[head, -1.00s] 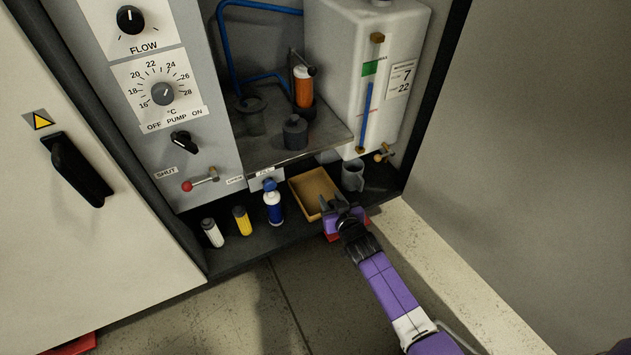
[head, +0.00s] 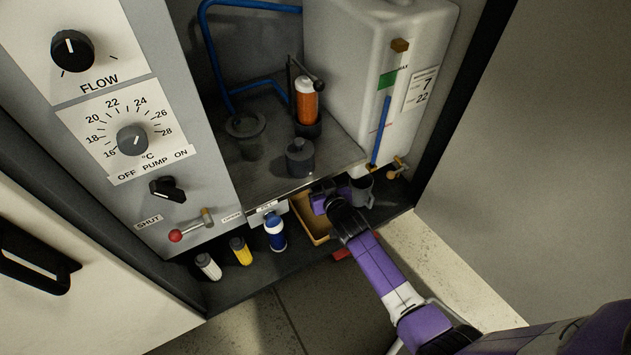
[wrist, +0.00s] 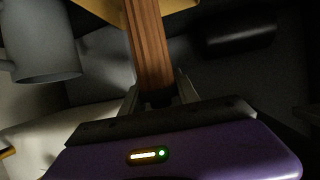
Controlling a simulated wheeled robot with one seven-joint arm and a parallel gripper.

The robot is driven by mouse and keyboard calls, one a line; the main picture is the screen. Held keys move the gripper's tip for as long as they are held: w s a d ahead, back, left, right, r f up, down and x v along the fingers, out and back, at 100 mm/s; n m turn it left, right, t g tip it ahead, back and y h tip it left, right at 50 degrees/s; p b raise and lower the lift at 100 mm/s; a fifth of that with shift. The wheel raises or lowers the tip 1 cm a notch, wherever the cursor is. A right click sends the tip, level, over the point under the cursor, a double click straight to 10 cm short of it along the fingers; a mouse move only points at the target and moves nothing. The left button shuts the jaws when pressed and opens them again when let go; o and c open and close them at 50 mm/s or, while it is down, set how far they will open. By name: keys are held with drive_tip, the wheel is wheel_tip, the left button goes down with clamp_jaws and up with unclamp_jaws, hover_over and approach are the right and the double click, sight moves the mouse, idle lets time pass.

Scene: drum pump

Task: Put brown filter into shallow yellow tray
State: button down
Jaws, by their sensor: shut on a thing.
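My gripper (wrist: 160,95) is shut on the brown filter (wrist: 150,45), a long ribbed brown piece that points away from the fingers in the wrist view. In the head view my gripper (head: 322,198) is over the back right part of the shallow yellow tray (head: 313,232), under the front edge of the metal shelf. The filter is hidden there. A yellow edge of the tray also shows at the top of the wrist view (wrist: 185,12), by the filter's far end. I cannot tell whether the filter touches the tray.
A grey mug (head: 361,190) stands right of the tray, close to my gripper. A blue-and-white bottle (head: 274,233), a yellow cylinder (head: 241,251) and a white cylinder (head: 208,267) stand to the left. The metal shelf (head: 262,180) overhangs behind. A red item (head: 342,253) lies in front.

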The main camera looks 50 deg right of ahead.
drive_tip(key=shift+f+b, duration=0.5)
drive_tip(key=shift+f, duration=0.6)
drive_tip(key=shift+f, duration=0.15)
drive_tip(key=c, duration=0.9)
unclamp_jaws()
